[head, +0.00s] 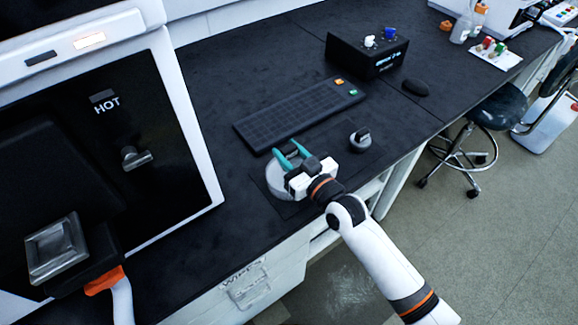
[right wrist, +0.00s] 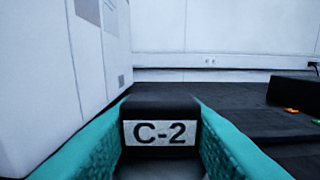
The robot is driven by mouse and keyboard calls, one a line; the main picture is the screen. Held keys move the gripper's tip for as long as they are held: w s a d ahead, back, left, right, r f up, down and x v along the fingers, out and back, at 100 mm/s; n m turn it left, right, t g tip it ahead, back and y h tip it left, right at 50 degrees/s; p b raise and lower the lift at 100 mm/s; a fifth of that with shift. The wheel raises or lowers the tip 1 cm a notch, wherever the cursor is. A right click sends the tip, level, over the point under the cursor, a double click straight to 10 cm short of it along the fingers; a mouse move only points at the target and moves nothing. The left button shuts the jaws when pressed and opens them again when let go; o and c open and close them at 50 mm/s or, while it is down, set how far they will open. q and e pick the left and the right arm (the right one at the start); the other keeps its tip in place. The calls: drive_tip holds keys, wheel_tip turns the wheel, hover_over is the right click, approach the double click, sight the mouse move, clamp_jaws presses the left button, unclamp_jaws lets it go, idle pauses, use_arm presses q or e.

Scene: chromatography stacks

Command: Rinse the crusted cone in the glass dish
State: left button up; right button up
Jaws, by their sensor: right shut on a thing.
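My right gripper (head: 291,155) has teal fingers and reaches over the black bench from the lower right. It is shut on a black block labelled C-2 (right wrist: 160,128), which sits between the fingers in the right wrist view. A round pale grey piece (head: 277,188) shows below and beside the gripper, partly hidden by it. I cannot tell if this is the glass dish or part of the held thing. A small grey round piece with a dark upright top (head: 360,139) stands to the right, apart from the gripper. No crust can be made out.
A dark grid rack (head: 300,112) lies behind the gripper. A black box with knobs (head: 366,58) and a black mouse-like object (head: 415,88) are farther back. A white cabinet with a dark door marked HOT (head: 130,125) stands at left. A stool (head: 497,108) is right of the bench.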

sight(290, 149)
drive_tip(key=shift+r+p, duration=1.95)
drive_tip(key=shift+r, duration=0.35)
drive_tip(key=shift+s+d+f, duration=0.1)
